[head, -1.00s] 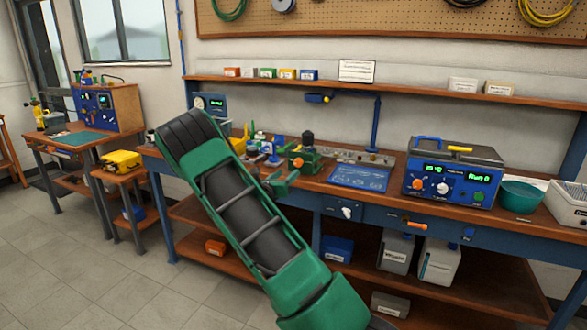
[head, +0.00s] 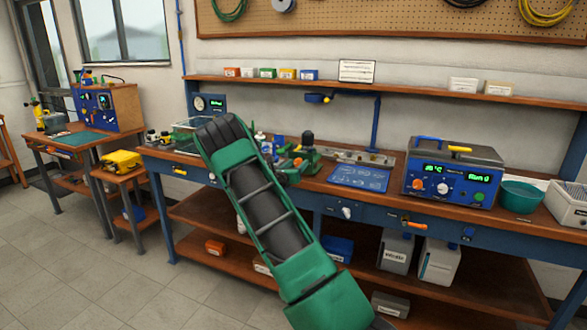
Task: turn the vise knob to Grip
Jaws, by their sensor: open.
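A green vise-like fixture (head: 312,158) with a dark upright top stands on the long workbench (head: 325,187), just right of my raised arm. My arm covers the bench area to its left, and green parts beside it are too small to make out. A white knob (head: 347,212) sits on the blue front rail below the blue mat; I cannot tell whether it is the vise knob. No Grip marking is readable.
Right of the fixture lie a blue mat (head: 360,177), a blue device with lit displays (head: 451,182) and a teal bowl (head: 522,195). An orange handle (head: 414,226) juts from the front rail. A clear box (head: 190,135) stands left of my arm. The floor at left is open.

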